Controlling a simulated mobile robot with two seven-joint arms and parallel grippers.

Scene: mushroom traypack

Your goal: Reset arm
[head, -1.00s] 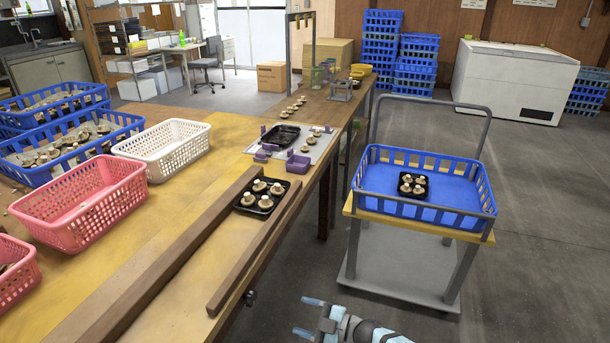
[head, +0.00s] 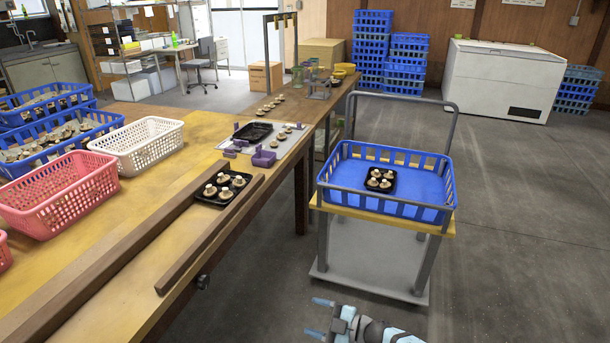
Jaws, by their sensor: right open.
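My right gripper (head: 321,317) is at the bottom of the head view, low in front of the cart and over the floor. Its two light-blue fingers are apart with nothing between them. My left gripper does not show. A black tray (head: 222,199) with several mushrooms lies on the wooden table between two wooden rails. Another black tray (head: 381,180) with several mushrooms sits inside the blue basket (head: 430,196) on the cart. An empty-looking black tray (head: 253,133) lies on a light mat farther back on the table.
The cart (head: 362,262) stands right of the table (head: 150,268). A pink basket (head: 62,196), a white basket (head: 137,144) and blue baskets of mushrooms (head: 62,140) line the table's left side. A white chest freezer (head: 500,80) and stacked blue crates (head: 372,45) stand behind. Floor at right is clear.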

